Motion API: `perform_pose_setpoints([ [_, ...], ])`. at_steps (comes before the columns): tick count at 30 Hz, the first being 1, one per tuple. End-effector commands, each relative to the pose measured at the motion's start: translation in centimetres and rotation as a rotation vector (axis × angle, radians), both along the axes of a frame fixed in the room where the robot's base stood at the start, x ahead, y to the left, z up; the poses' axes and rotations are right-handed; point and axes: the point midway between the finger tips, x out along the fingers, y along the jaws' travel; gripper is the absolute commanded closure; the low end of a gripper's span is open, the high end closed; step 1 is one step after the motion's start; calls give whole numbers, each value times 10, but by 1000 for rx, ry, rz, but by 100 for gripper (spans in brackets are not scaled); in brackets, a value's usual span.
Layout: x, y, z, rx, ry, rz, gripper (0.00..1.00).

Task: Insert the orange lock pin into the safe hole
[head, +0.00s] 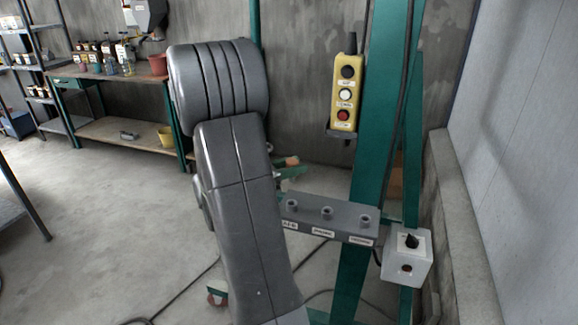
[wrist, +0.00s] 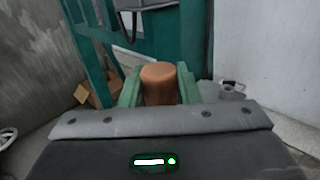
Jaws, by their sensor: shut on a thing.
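The orange lock pin (wrist: 159,84) is between the green fingers of my gripper (wrist: 160,90) in the wrist view, and the gripper is shut on it. In the head view, my grey arm hides most of the gripper. The pin's orange end (head: 292,161) shows just right of the arm, above and behind the left end of a grey bar (head: 345,228). This bar carries three round sockets with labels below. The leftmost socket (head: 291,205) has a label partly hidden by my arm, with "AFE" readable. The pin appears apart from the bar.
A green post (head: 378,130) rises behind the bar, with a yellow button pendant (head: 344,95) hanging beside it. A white switch box (head: 407,258) sits at the bar's right end. A workbench (head: 115,75) with bottles stands at the back left. Cables lie on the floor.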

Motion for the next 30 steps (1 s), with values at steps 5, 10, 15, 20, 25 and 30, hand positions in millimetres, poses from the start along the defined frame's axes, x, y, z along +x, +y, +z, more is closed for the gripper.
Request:
perform_pose_setpoints([
  [5,0,0,-3,0,1,0,94],
  [10,0,0,-14,0,1,1,94],
  [15,0,0,-30,0,1,1,94],
  [20,0,0,-46,0,1,1,94],
  [25,0,0,-56,0,1,1,94],
  [30,0,0,-58,0,0,1,94],
])
